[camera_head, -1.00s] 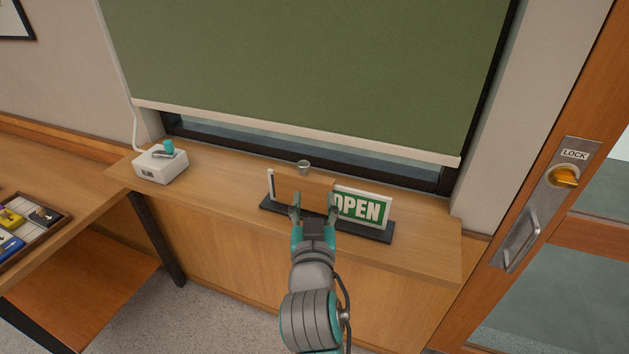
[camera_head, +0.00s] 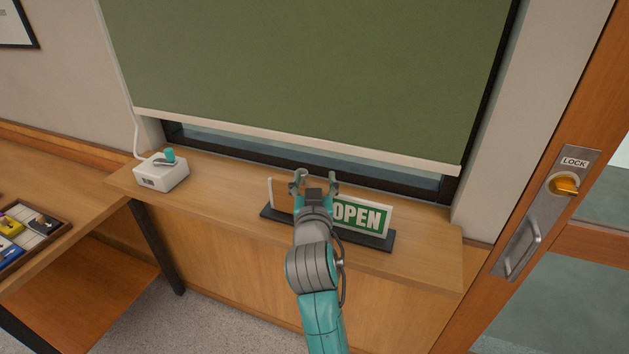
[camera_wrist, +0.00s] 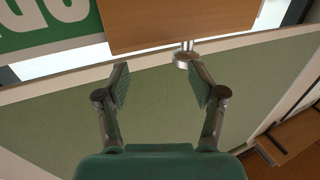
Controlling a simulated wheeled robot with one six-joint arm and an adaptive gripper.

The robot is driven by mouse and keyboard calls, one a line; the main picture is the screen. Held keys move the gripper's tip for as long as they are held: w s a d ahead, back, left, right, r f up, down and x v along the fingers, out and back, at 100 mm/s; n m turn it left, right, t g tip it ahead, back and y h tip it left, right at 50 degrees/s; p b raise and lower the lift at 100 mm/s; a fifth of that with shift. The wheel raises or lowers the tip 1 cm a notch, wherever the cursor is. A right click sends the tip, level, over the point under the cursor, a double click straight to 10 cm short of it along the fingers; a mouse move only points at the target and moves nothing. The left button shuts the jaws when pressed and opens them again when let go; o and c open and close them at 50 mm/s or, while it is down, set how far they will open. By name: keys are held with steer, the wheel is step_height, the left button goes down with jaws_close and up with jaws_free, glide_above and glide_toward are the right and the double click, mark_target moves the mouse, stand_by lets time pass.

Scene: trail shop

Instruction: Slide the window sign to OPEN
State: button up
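The window sign shows white OPEN letters on a green panel (camera_head: 361,217), standing on a dark base (camera_head: 372,241) on the sill. In the wrist view, part of the green panel (camera_wrist: 42,20) is at top left. A plain wooden slider (camera_wrist: 172,18) stands beside it, with a small metal knob (camera_wrist: 184,57) at its edge. In the head view my arm hides most of the slider. My gripper (camera_head: 314,181) is raised over the slider side, left of the letters. In the wrist view, its fingers (camera_wrist: 159,68) are apart and empty, the right fingertip near the knob.
A green roller blind (camera_head: 310,70) hangs behind the sill (camera_head: 225,205). A white box with a teal lever (camera_head: 160,172) sits left. A door with a lock plate (camera_head: 545,215) is right. A tray (camera_head: 58,232) of small items lies far left.

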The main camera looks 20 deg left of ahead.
steer(key=shift+w+d, duration=0.1)
steer(key=shift+d, duration=0.1)
jaws_close()
steer(key=shift+r, duration=0.1)
stand_by(0.9)
jaws_free()
steer(key=d+v, duration=0.1)
steer(key=v, duration=1.4)
steer(key=shift+w+d+m+h, duration=0.25)
steer(key=shift+d+m+h, duration=0.05)
steer(key=shift+h, duration=0.1)
